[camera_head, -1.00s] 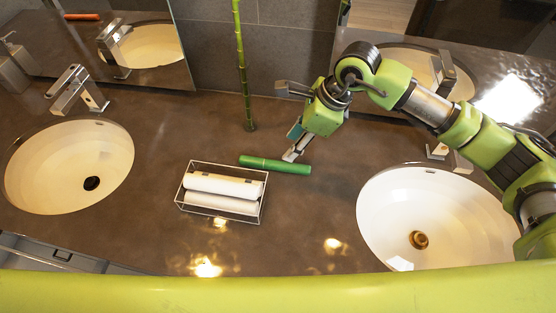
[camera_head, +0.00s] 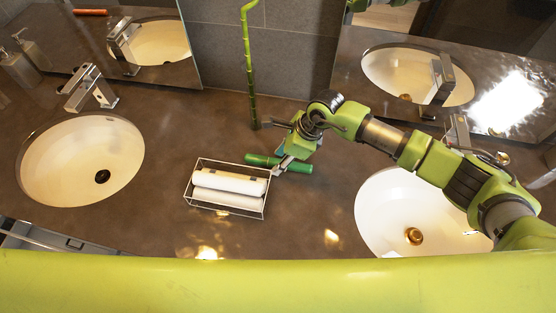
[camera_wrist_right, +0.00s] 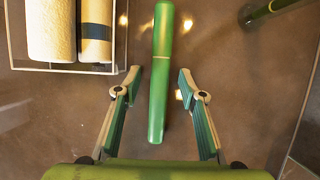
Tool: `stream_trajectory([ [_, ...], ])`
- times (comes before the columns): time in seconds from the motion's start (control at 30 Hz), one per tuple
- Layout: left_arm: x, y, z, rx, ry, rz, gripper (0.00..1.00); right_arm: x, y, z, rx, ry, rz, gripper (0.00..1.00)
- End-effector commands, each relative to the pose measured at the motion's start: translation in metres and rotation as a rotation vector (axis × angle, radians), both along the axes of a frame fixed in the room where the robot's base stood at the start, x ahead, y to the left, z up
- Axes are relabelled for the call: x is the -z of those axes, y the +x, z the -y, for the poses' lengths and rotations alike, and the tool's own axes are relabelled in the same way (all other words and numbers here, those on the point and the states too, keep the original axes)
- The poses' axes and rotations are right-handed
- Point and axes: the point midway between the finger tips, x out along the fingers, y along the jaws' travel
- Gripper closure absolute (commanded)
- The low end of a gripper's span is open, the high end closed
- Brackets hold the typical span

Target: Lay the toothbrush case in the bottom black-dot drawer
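The toothbrush case is a green cylinder (camera_head: 296,167) lying on the brown counter, just behind the wire basket. In the right wrist view the case (camera_wrist_right: 160,90) runs lengthwise between the spread fingers of my right gripper (camera_wrist_right: 159,84). That gripper is open, with a gap on both sides of the case. In the head view the right gripper (camera_head: 283,163) reaches down over the case and hides part of it. An open drawer (camera_head: 75,243) shows at the lower left below the counter edge; no black dot can be made out. My left gripper is not in view.
A wire basket (camera_head: 227,208) with rolled white towels stands close in front of the case. A green bamboo stalk (camera_head: 251,80) rises behind it. Sinks lie left (camera_head: 60,185) and right (camera_head: 380,225). The counter in front of the basket is clear.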

Motion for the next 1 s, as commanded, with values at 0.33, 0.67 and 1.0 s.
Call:
stream_trajectory([
  [0.33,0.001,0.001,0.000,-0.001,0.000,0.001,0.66,0.000,0.000,0.000,0.000,0.000,0.000,1.00],
  [0.67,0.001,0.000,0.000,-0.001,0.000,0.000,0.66,-0.002,0.001,0.000,0.000,0.002,0.001,1.00],
  [1.0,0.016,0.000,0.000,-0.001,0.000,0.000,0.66,-0.037,-0.006,0.000,-0.002,0.000,0.003,1.00],
])
